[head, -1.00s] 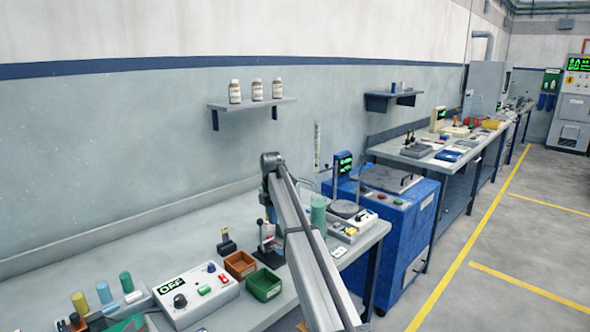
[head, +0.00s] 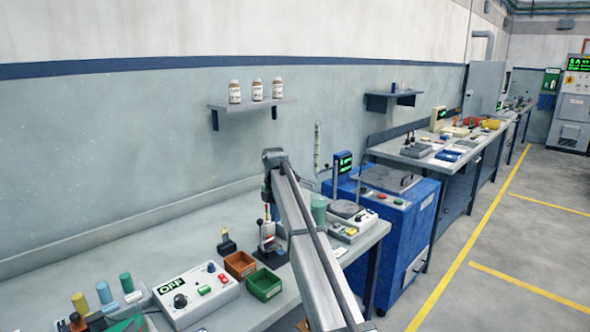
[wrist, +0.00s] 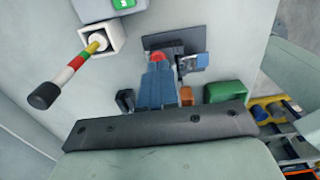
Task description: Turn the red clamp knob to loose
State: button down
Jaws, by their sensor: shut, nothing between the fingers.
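The red clamp knob (wrist: 158,55) shows in the wrist view just past my fingertips, partly covered by them. It sits by a dark plate (wrist: 197,74). My gripper (wrist: 159,66) is shut with nothing between its blue-grey fingers. Its tips overlap the knob in the picture; I cannot tell whether they touch it. In the head view the clamp fixture (head: 268,247) stands on the near bench, below the end of my arm. Its red part is small there, and my fingertips cannot be made out clearly.
An orange bin (head: 240,264) and a green bin (head: 263,285) stand close to the fixture. A white control box (head: 196,294) reading OFF is to the left. A striped stick (wrist: 75,66) rises from a white box in the wrist view.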

notch_tip(320, 180, down, 6)
jog(key=shift+r, duration=0.15)
jog(key=shift+s+f, duration=0.2)
jog(key=shift+f, duration=0.35)
jog(key=shift+w+f, duration=0.15)
jog(key=shift+r, duration=0.2)
jog(key=shift+w+r, duration=0.1)
jog(key=shift+w+a, duration=0.4)
jog(key=shift+a, duration=0.15)
dwell(0.5)
jog(key=shift+w+d, duration=0.1)
jog(key=shift+w, duration=0.1)
